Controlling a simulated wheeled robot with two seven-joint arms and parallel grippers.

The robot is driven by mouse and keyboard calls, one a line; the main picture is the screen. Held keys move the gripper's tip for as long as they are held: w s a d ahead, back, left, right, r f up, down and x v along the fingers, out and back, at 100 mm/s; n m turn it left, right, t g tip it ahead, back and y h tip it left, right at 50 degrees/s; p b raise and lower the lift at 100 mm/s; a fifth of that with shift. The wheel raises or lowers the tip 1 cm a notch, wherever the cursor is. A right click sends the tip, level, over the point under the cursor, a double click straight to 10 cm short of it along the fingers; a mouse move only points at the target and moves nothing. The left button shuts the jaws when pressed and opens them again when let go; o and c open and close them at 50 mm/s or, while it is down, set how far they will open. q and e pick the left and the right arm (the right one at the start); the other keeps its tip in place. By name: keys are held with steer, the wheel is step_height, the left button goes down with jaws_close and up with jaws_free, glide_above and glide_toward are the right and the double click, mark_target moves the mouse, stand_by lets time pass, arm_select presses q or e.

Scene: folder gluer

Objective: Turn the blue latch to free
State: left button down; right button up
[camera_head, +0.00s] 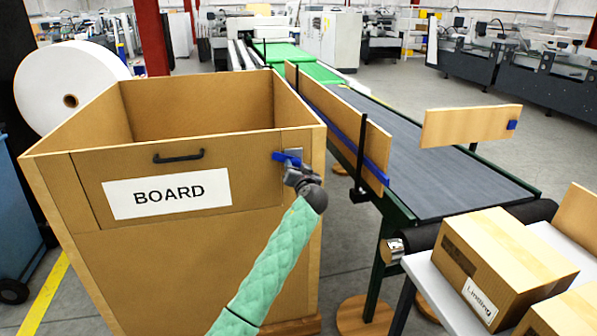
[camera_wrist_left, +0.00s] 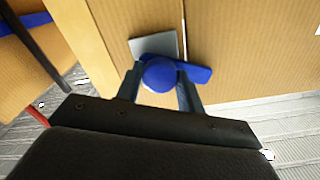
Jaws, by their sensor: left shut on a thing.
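The blue latch (camera_head: 281,157) is on a grey plate at the upper right of the big cardboard bin's front, beside the BOARD flap (camera_head: 90,180). In the head view its bar points left over the flap's edge, about level. My left gripper (camera_head: 293,166) is at the latch, its arm in a green sleeve. In the left wrist view the gripper (camera_wrist_left: 160,90) is shut on the latch's round blue hub, one finger on each side. The latch bar (camera_wrist_left: 197,72) sticks out to the right there, across the seam. My right gripper is not in view.
The bin (camera_head: 160,270) has an open top and a black handle (camera_head: 178,157) on its flap. A conveyor (camera_head: 430,180) with wooden side boards runs close on the right.

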arm_select(q)
steer(key=m, duration=0.5)
steer(key=shift+r+p, duration=0.1)
steer(key=shift+p, duration=0.2)
steer(key=m+p, duration=0.2)
steer(key=m, duration=0.4)
steer(key=shift+m+p, duration=0.65)
steer(key=shift+m, duration=0.55)
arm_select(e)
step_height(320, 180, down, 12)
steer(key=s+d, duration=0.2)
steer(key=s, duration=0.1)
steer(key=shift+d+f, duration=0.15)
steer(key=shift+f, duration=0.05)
arm_select(q)
steer(key=c, duration=0.9)
jaws_free()
